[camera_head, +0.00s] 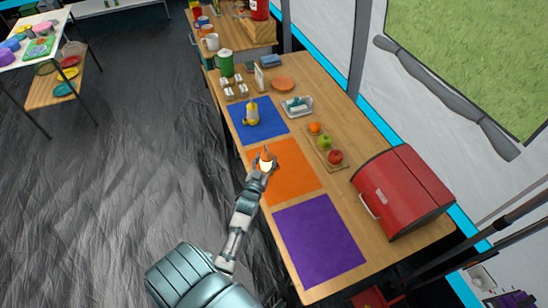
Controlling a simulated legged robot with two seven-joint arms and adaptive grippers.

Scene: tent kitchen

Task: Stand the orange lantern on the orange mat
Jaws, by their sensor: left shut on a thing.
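The orange lantern (267,158) is small in the camera_head view, with an orange top and a bright glowing middle. My left gripper (262,166) is shut on it and partly hides its lower part. The lantern looks upright over the far left part of the orange mat (290,180). I cannot tell whether its base touches the mat. The orange mat lies flat between a blue mat (270,128) and a purple mat (320,240). My right gripper is not in view.
A yellow lantern-like item (252,114) stands on the blue mat. A board with fruit (320,149) lies right of the orange mat, and a red bread box (405,190) stands farther right. The purple mat is empty. A green canister (225,63) stands at the back.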

